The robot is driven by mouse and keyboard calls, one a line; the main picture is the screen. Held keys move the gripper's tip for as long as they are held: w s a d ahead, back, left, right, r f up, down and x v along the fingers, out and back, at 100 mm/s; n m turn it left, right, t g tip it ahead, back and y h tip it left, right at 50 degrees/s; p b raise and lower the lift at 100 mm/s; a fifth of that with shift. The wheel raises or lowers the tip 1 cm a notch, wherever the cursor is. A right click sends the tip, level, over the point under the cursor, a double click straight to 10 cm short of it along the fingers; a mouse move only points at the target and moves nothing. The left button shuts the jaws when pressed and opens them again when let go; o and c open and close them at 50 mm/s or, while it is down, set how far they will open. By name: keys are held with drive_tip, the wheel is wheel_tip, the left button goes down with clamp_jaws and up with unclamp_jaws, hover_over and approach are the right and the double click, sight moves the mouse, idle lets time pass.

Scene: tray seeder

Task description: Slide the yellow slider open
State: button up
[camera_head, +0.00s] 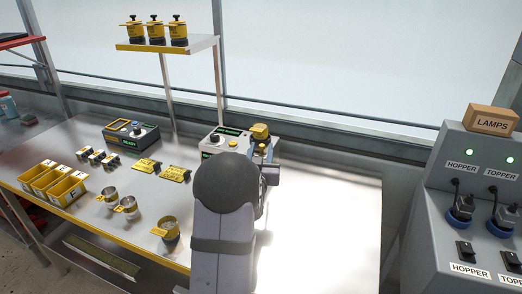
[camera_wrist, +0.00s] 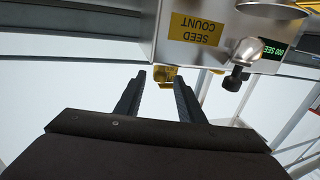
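In the wrist view, which shows the machine upside down, my gripper (camera_wrist: 159,82) has its two fingers apart. A small yellow part (camera_wrist: 163,73), likely the yellow slider, shows in the gap at the fingertips, under the machine's body. I cannot tell whether the fingers touch it or whether it is beyond them. The machine (camera_wrist: 170,45) carries a yellow SEED COUNT label and a black knob. In the head view the machine (camera_head: 208,148) stands on the bench, partly hidden by my arm; my fingers are hidden there.
The bench (camera_head: 330,220) is clear at the right. Yellow bins (camera_head: 62,192), metal cups (camera_head: 129,207) and a READY device (camera_head: 131,133) stand to the left. A shelf (camera_head: 190,45) with yellow-black pots is above. A grey LAMPS console (camera_head: 440,200) is at the right.

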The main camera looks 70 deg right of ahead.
clamp_jaws()
drive_tip(key=w+b, duration=0.1)
drive_tip(key=w, duration=0.3)
unclamp_jaws()
drive_tip(key=shift+a, duration=0.2)
